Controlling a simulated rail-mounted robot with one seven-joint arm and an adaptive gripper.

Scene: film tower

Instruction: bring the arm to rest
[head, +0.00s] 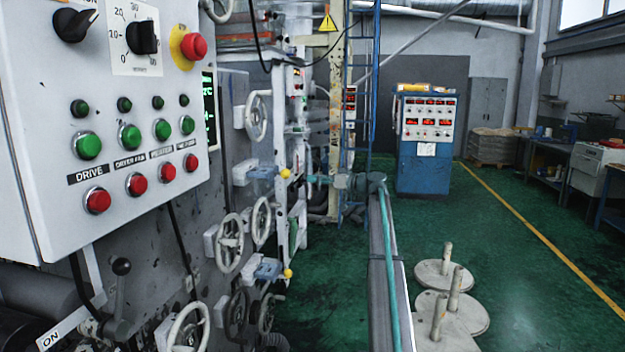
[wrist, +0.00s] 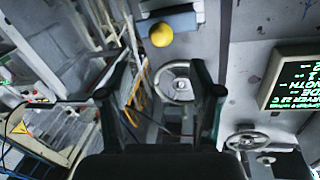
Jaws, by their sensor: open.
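My gripper (wrist: 155,80) shows in the wrist view, with its two dark fingers apart and nothing between them. Beyond the fingers, a handwheel (wrist: 178,82) stands on a grey machine face, apart from the gripper as far as I can see. A yellow ball knob (wrist: 161,35) is above that wheel in the wrist view. The wrist picture is strongly tilted, with screen text upside down. My gripper does not show in the head view.
In the head view, a control panel (head: 110,110) with green and red buttons fills the near left. Handwheels (head: 229,243) project from the machine beside it. A blue cabinet (head: 424,165) stands at the back.

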